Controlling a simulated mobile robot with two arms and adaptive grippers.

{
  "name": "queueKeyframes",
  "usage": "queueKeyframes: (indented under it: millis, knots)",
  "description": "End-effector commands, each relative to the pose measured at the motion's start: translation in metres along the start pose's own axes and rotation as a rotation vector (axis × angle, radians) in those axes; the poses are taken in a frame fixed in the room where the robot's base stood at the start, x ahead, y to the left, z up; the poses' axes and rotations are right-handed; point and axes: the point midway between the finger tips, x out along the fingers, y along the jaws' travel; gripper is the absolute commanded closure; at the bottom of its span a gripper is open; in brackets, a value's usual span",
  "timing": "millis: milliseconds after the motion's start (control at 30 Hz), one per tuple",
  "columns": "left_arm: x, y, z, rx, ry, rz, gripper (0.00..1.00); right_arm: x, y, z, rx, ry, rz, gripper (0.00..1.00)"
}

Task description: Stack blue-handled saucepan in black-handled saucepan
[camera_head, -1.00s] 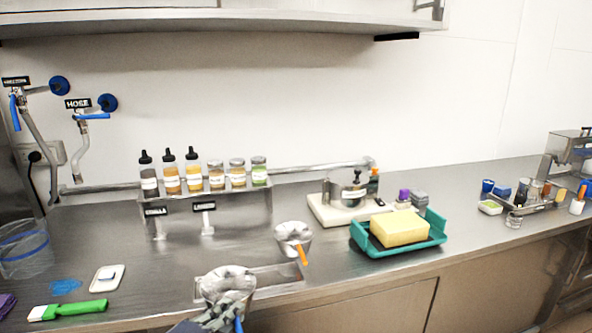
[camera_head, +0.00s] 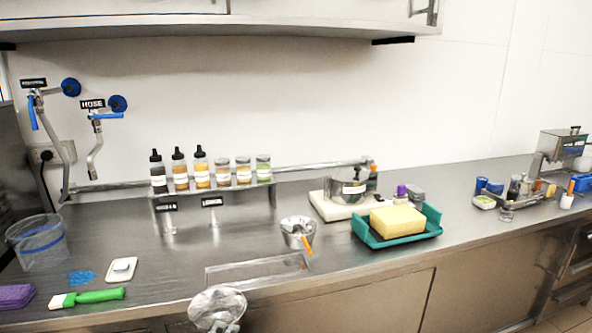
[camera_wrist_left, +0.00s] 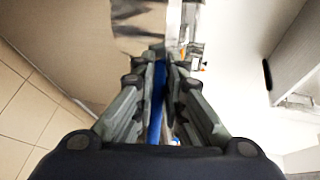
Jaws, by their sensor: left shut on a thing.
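The blue-handled saucepan (camera_head: 217,305) is at the bottom edge of the head view, in front of the counter's edge. My left gripper (camera_wrist_left: 160,95) is shut on its blue handle (camera_wrist_left: 156,105) in the left wrist view, with the shiny pan wall beyond the fingertips. In the head view only a bit of this gripper shows below the pan. A steel pan (camera_head: 346,190), seemingly the black-handled saucepan, sits on a white board; its handle is hard to make out. My right gripper is not in view.
An orange-handled saucepan (camera_head: 296,233) stands on the counter behind a rectangular recess (camera_head: 258,270). A teal tray (camera_head: 398,240) with a yellow block (camera_head: 397,221) is right of it. Bottles (camera_head: 180,172) line a rear shelf. A green-handled brush (camera_head: 88,297) lies front left.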

Motion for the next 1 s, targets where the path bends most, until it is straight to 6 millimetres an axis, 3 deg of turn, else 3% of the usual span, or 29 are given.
queueKeyframes:
  millis: [233,433,733,1000]
  knots:
    - [-0.018,0.017,0.002,-0.045,-0.153,0.004,1.00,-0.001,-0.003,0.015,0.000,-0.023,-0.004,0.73]
    - [-0.045,0.022,0.009,-0.095,-0.329,0.008,1.00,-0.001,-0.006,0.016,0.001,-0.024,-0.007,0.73]
    - [-0.097,0.016,0.024,-0.168,-0.597,0.016,1.00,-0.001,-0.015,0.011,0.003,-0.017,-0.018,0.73]
    - [-0.114,0.013,0.029,-0.182,-0.674,0.019,1.00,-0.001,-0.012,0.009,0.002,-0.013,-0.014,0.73]
